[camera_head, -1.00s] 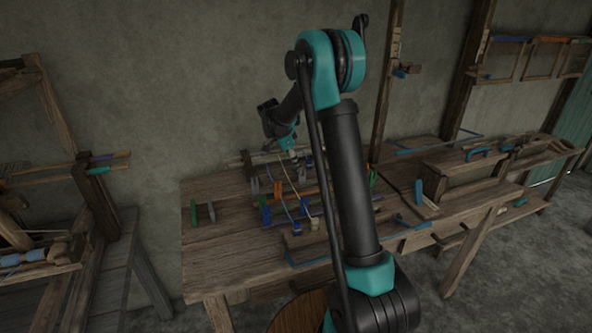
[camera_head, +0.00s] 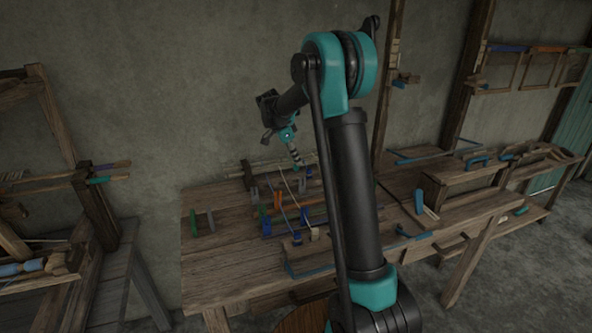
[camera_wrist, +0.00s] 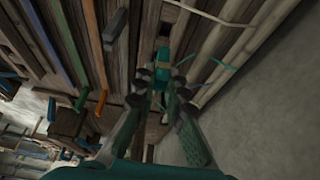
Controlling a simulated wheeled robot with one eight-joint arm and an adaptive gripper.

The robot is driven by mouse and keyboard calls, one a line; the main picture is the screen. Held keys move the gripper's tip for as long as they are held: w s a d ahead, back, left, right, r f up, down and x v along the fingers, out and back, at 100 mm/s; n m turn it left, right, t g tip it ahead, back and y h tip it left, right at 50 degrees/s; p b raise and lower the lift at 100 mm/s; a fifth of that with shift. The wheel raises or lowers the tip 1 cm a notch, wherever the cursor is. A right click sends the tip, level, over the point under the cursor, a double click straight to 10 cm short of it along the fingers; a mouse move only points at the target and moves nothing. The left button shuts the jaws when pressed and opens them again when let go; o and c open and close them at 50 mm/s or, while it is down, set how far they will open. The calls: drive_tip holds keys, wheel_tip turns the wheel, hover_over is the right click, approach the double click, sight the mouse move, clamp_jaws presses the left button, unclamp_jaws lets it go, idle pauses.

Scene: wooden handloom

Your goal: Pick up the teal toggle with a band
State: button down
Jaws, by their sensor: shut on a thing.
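My gripper (camera_wrist: 161,98) is in the wrist view with its two fingers close together. It is shut on the teal toggle (camera_wrist: 162,67), a small teal block between the fingertips. A thin teal band (camera_wrist: 215,57) runs out to the right of the toggle in that view. In the head view my gripper (camera_head: 298,162) points down above the back part of the workbench. The toggle is too small there to make out clearly.
The wooden bench (camera_head: 225,245) carries several coloured bars and upright pegs below my gripper. A green peg (camera_head: 194,225) stands at its left. The wall is close behind. The bench's front left is clear.

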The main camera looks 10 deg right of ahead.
wheel_tip(320, 180, up, 13)
drive_tip(key=shift+r, duration=0.2)
drive_tip(key=shift+s, duration=0.1)
idle(0.5)
